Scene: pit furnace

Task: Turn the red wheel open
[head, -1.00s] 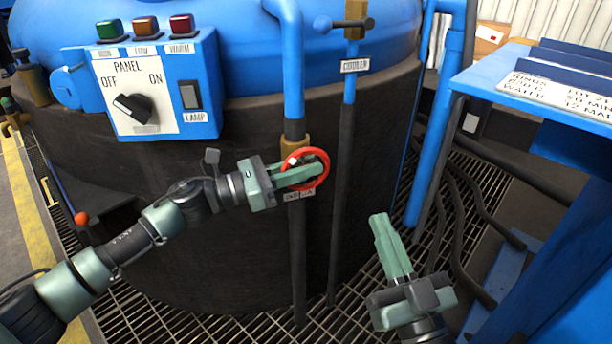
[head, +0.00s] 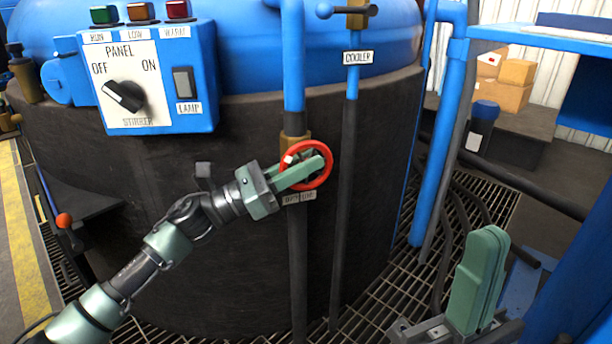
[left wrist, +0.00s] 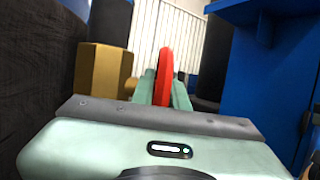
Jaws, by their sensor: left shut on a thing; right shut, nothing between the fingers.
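The red wheel (head: 327,166) is a ring on a brass valve (head: 294,143) in the vertical pipe, in front of the dark furnace wall. My left gripper (head: 308,172) is shut on the red wheel, its fingers lying across the ring from the lower left. In the left wrist view the red wheel (left wrist: 165,78) shows edge-on between the fingers, beside the brass valve body (left wrist: 102,72). A label plate below the wheel is partly covered. My right gripper (head: 484,270) is shut and empty at the lower right, away from the wheel.
A blue control panel (head: 160,78) with a knob and lamps is at the upper left. The cooler pipe (head: 348,200) runs just right of the wheel. A blue shelf (head: 530,36) and a thick blue pipe (head: 440,150) stand right. Grating (head: 385,290) covers the floor.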

